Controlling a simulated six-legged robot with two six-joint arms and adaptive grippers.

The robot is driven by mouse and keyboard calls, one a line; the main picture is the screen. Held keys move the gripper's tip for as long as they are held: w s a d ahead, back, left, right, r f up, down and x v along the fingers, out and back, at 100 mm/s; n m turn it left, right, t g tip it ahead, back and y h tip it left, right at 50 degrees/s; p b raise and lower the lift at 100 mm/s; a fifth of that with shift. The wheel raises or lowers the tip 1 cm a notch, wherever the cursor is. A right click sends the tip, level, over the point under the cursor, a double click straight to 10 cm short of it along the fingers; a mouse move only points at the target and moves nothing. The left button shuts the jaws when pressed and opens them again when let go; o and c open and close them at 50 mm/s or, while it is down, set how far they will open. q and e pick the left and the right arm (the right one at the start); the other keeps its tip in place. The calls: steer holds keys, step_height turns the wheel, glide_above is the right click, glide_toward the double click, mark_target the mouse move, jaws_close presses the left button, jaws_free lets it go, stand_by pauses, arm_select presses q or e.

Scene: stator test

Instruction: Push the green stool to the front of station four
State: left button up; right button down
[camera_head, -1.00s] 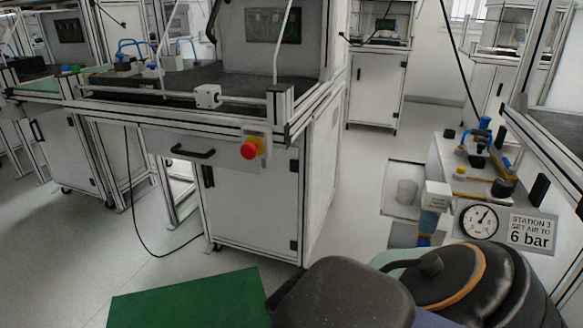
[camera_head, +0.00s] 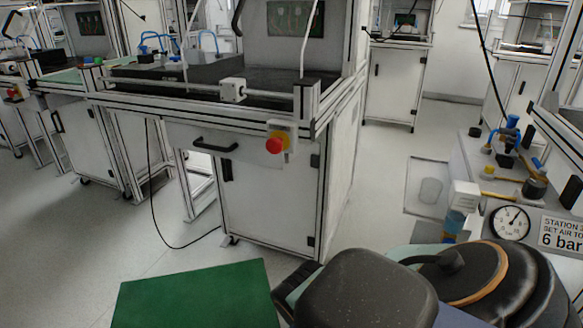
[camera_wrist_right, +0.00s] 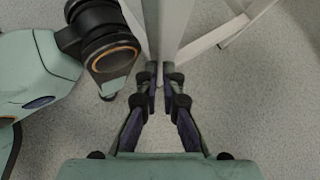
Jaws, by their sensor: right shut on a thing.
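The green stool's flat square top (camera_head: 195,295) shows at the bottom of the head view, cut by the lower edge. Its legs are hidden there. My right gripper (camera_wrist_right: 164,77) shows in the right wrist view, its fingertips close together on a pale, narrow upright post (camera_wrist_right: 166,35), which looks like a stool leg. In the head view the right gripper is hidden. My left gripper is in neither view. A white workstation cabinet (camera_head: 265,200) with a red stop button (camera_head: 275,145) stands beyond the stool. No station four label is readable.
Open grey floor (camera_head: 90,240) lies left of the stool. A black cable (camera_head: 155,215) hangs to the floor near the cabinet. A bench at right carries a gauge (camera_head: 509,222) and a station 3 sign (camera_head: 563,233). Another cabinet (camera_head: 397,85) stands farther back.

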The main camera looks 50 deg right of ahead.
steer(key=v, duration=0.8)
stand_by(0.4)
steer(key=shift+a+r, duration=0.1)
